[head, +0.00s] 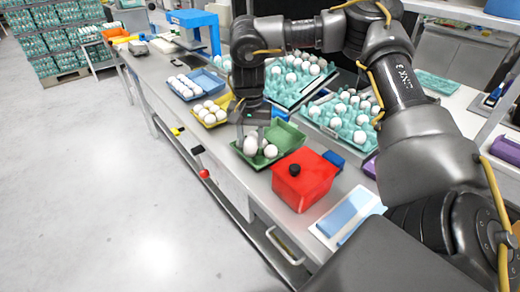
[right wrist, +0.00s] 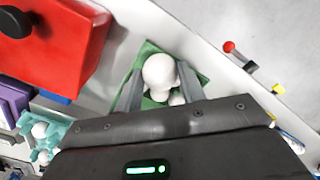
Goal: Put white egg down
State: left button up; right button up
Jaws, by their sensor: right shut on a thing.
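My right gripper (head: 255,137) reaches down over the green tray (head: 288,138) on the bench and is shut on a white egg (head: 250,146). In the right wrist view the held white egg (right wrist: 158,70) sits between the two fingers of my right gripper (right wrist: 160,84), over the green tray (right wrist: 152,49). Another white egg (head: 270,151) lies in the green tray beside the held one. The gripper partly hides the tray's eggs, and I cannot tell whether the held egg touches the tray. My left gripper is not in view.
A red box with a black knob (head: 303,184) stands close to the green tray. A yellow tray (head: 221,119) and a blue tray (head: 206,77) with eggs stand farther along. Teal egg cartons (head: 326,122) lie behind. The bench's front edge is close.

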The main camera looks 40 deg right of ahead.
jog(key=shift+d+f, duration=0.85)
jog(key=shift+f, duration=0.25)
jog(key=shift+d+f, duration=0.2)
jog(key=shift+f, duration=0.1)
jog(key=f, duration=0.1)
jog(key=f+p, duration=0.1)
jog(key=f, duration=0.1)
jog(key=shift+s+d+f, duration=0.15)
jog(key=shift+d+f, duration=0.15)
jog(key=shift+d, duration=0.1)
jog(key=shift+a+f, duration=0.1)
jog(key=shift+f, duration=0.05)
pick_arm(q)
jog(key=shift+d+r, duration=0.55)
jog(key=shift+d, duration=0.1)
pick_arm(e)
jog(key=shift+f, duration=0.15)
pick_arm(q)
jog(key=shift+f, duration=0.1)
pick_arm(e)
jog(key=shift+f, duration=0.1)
